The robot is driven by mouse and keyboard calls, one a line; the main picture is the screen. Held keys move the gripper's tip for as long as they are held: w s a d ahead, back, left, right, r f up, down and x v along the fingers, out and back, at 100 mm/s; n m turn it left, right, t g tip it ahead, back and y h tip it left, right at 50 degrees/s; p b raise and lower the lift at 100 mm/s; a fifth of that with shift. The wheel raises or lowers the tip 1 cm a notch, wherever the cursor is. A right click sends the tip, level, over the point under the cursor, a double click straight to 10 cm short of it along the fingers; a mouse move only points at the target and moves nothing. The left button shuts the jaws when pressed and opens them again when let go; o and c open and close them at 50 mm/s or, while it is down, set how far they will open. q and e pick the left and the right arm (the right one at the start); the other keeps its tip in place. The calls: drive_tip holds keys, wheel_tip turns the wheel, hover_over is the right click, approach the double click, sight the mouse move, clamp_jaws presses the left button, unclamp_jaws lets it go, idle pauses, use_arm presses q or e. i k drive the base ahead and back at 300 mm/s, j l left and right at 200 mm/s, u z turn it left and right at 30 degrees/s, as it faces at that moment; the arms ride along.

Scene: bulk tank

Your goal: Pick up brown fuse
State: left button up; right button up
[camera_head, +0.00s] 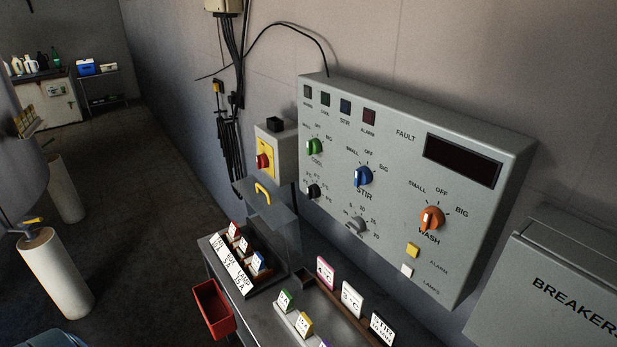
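A dark fuse holder (268,283) stands on the bench below the control panel, with a white label strip along its front. It holds a fuse with a red top (234,229), a fuse with a reddish, possibly brown top (245,244) and a fuse with a blue top (258,262). In front to the right, a light rack holds a green fuse (285,299) and a yellow fuse (304,323), with a purple one partly cut off at the bottom edge. I cannot tell for certain which fuse is brown. Neither of my grippers is in view.
A grey control panel (400,185) with coloured knobs is above the bench. A red bin (213,308) hangs at the bench's left side. An open grey lid (268,220) rises behind the fuse holder.

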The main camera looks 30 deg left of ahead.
sight(245, 247)
drive_tip(key=j+u, duration=0.2)
drive_tip(key=j, duration=0.3)
drive_tip(key=i+j+u, duration=0.15)
drive_tip(key=j, duration=0.3)
drive_tip(key=i+j+u, duration=0.2)
drive_tip(key=j, duration=0.25)
drive_tip(key=j+u, duration=0.2)
drive_tip(key=j, duration=0.25)
drive_tip(key=i, duration=0.15)
